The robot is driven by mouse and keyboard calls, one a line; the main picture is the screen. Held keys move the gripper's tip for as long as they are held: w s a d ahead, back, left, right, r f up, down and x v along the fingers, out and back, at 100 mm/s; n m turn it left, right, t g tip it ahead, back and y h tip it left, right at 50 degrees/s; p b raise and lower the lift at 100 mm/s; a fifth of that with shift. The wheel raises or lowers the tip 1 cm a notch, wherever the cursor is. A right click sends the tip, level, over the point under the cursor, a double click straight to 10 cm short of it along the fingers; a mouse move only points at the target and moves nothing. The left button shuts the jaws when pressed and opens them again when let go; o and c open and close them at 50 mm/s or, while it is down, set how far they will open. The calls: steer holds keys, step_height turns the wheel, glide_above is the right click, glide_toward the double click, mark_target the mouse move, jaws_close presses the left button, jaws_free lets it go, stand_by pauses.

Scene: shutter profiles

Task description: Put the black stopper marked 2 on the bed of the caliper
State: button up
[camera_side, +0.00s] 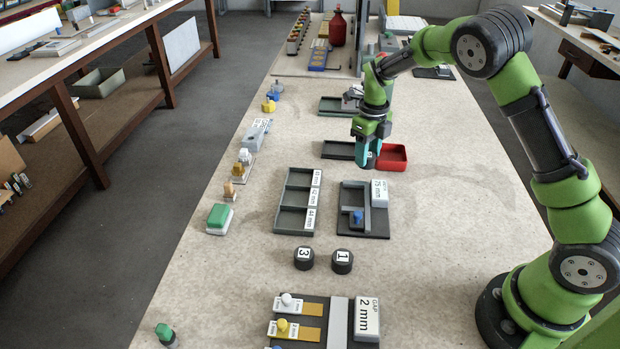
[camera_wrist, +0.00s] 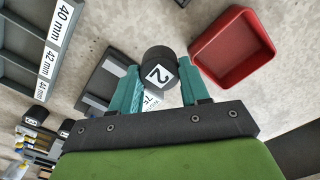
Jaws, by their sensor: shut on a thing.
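The black stopper marked 2 (camera_wrist: 160,76) is between the teal fingers of my gripper (camera_wrist: 158,68), which is shut on it; its white label faces the wrist camera. In the side view my gripper (camera_side: 368,156) is just left of the red tray (camera_side: 393,157), and its fingers mostly hide the stopper. I cannot tell its height above the table. The caliper (camera_side: 376,228) appears to be the dark plate nearer the side camera, with grey bars, a blue part (camera_side: 357,217) and a 75 mm label. In the wrist view it (camera_wrist: 98,104) is partly hidden behind the left finger.
A grey tray (camera_side: 277,219) with labelled compartments is left of the caliper. Stoppers marked 3 (camera_side: 303,259) and 1 (camera_side: 342,261) stand nearer the side camera, before a 2 mm gap board (camera_side: 338,312). A dark shallow tray (camera_side: 338,150) is left of my gripper.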

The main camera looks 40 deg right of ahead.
steer(key=s, duration=0.4)
steer(key=s+a+r, duration=0.1)
steer(key=s, duration=0.3)
steer(key=s+a, duration=0.1)
steer(key=s, duration=0.4)
steer(key=shift+r, duration=0.15)
steer(key=s+a+r, duration=0.1)
steer(key=s+a, duration=0.5)
steer(key=s, duration=0.1)
steer(key=w, duration=0.5)
steer(key=w+f, duration=0.1)
steer(key=w, duration=0.4)
steer(key=w+a, duration=0.1)
steer(key=w, duration=0.4)
steer(key=shift+a+f, duration=0.1)
steer(key=shift+f, duration=1.8)
